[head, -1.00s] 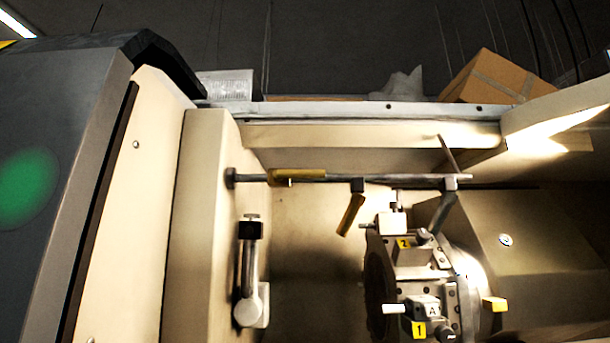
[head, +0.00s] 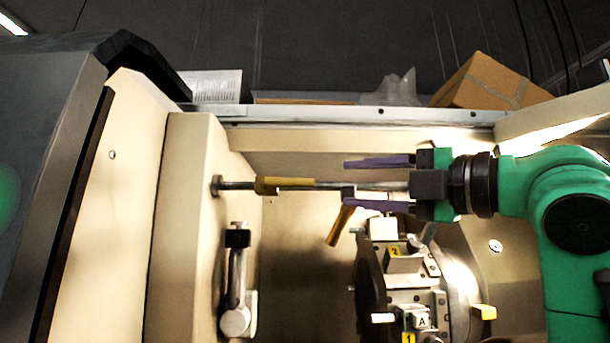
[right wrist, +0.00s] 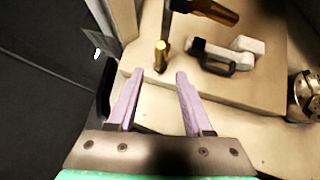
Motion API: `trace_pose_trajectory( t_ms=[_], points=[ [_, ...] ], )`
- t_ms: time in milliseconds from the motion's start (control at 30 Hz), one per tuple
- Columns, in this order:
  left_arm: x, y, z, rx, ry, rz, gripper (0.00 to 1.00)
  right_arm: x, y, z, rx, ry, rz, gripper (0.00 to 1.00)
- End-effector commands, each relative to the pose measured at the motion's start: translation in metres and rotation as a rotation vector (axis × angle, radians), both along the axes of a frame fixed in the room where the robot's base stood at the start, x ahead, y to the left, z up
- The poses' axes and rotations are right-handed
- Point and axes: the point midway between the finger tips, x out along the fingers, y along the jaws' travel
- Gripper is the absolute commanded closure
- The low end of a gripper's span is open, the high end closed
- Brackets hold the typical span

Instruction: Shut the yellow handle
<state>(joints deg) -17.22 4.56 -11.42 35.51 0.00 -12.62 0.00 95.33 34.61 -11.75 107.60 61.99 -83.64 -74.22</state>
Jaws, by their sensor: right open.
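Two yellow parts show in the head view: a yellow sleeve (head: 285,184) along a horizontal rod (head: 235,185), and a yellow lever (head: 340,224) hanging slantwise down-left below the rod. I cannot tell which one is the task's handle. My right gripper (head: 346,183) comes in from the right, its purple fingers open, one above and one below the rod in the picture. Contact cannot be told. My left gripper is not in view.
A tool turret (head: 405,290) with numbered yellow tags stands below the gripper. A grey lever with a black knob (head: 237,239) is at lower left, near the beige wall (head: 183,220). A cardboard box (head: 490,80) sits behind the back rail.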

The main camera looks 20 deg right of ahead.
Motion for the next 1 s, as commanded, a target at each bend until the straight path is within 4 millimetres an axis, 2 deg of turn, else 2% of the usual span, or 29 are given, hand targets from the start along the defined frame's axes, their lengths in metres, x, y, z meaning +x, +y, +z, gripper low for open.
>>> trace_pose_trajectory(
  t_ms=[33,200,400,533,733,767,800,867,900,1000],
  points=[
    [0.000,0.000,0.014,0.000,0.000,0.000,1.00,0.013,0.008,0.008,-0.001,0.006,0.003,0.49],
    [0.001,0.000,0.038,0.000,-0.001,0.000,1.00,0.052,0.032,0.016,0.001,0.006,0.004,0.49],
    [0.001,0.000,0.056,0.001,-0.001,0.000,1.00,0.085,0.052,0.019,0.004,0.004,0.002,0.49],
    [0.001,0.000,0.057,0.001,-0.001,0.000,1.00,0.092,0.056,0.017,0.003,0.001,0.000,0.49],
    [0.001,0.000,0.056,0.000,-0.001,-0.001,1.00,0.093,0.056,0.016,0.003,0.001,0.000,0.49],
    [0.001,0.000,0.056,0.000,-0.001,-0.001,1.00,0.093,0.056,0.016,0.003,0.001,0.000,0.57],
    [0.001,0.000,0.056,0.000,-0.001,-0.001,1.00,0.093,0.056,0.016,0.003,0.001,0.000,0.72],
    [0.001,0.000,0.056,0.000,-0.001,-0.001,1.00,0.092,0.056,0.016,0.003,0.001,0.000,0.95],
    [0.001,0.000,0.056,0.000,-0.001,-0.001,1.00,0.092,0.056,0.016,0.003,0.001,0.000,1.00],
    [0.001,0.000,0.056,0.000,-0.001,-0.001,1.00,0.092,0.056,0.016,0.003,0.001,-0.001,1.00]
  ],
)
